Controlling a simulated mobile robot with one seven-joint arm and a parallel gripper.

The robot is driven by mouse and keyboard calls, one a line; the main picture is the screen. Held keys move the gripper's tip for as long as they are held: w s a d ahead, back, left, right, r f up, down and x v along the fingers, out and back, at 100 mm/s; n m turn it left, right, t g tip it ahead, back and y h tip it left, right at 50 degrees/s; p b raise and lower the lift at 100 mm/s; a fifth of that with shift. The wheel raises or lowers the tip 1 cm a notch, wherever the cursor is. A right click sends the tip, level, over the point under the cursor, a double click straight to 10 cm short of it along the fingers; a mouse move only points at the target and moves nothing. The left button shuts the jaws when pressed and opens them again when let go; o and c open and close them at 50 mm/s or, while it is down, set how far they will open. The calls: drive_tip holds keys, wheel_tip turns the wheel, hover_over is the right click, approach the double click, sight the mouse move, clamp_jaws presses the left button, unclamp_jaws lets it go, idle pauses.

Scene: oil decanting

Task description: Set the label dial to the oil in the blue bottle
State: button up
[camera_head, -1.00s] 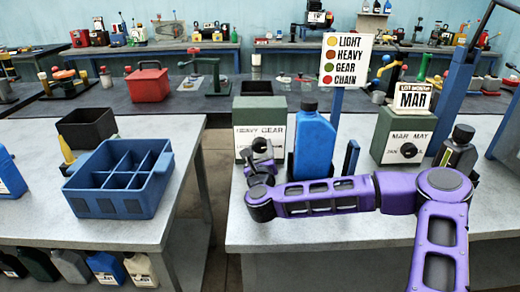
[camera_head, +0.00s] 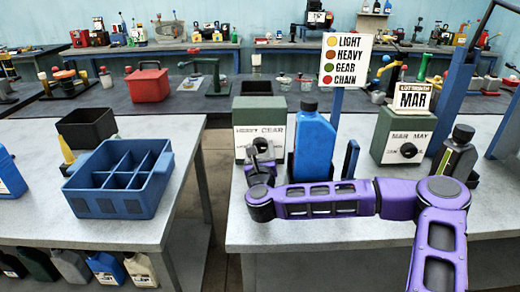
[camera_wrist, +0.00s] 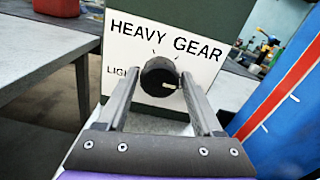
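The label dial is a black knob (camera_wrist: 158,78) on the white face of a green box (camera_head: 273,107). In the wrist view HEAVY is printed upper left, GEAR upper right, and part of LIGHT at left. The right-hand lower label is hidden. The knob's pale pointer mark is towards its lower right. My gripper (camera_wrist: 161,80) is open, with one finger on each side of the knob; firm contact does not show. The blue bottle (camera_head: 314,145) stands upright right of the box. In the wrist view its side (camera_wrist: 262,128) bears a red strip edged in white.
A sign (camera_head: 346,60) pairs yellow with LIGHT, brown with HEAVY, green with GEAR and red with CHAIN. A second dial box (camera_head: 391,126), showing MAR and MAY, and a dark bottle (camera_head: 456,155) stand at right. A blue divided crate (camera_head: 122,208) is on the left table.

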drive_tip(key=shift+o, duration=1.3)
drive_tip(key=s+p, duration=0.1)
drive_tip(key=s, duration=0.9)
drive_tip(key=s+p, duration=0.1)
drive_tip(key=s, duration=0.3)
drive_tip(key=shift+s+r+p, duration=0.3)
drive_tip(key=shift+s+r, duration=0.05)
drive_tip(key=shift+s, duration=0.05)
drive_tip(key=s+p, duration=0.1)
drive_tip(key=p, duration=0.3)
drive_tip(key=shift+s+f+p, duration=0.1)
drive_tip(key=shift+s+p, duration=0.05)
drive_tip(key=shift+p, duration=0.25)
drive_tip(key=shift+s+f+p, duration=0.25)
drive_tip(key=shift+s+p, duration=0.35)
drive_tip(key=shift+p, duration=0.55)
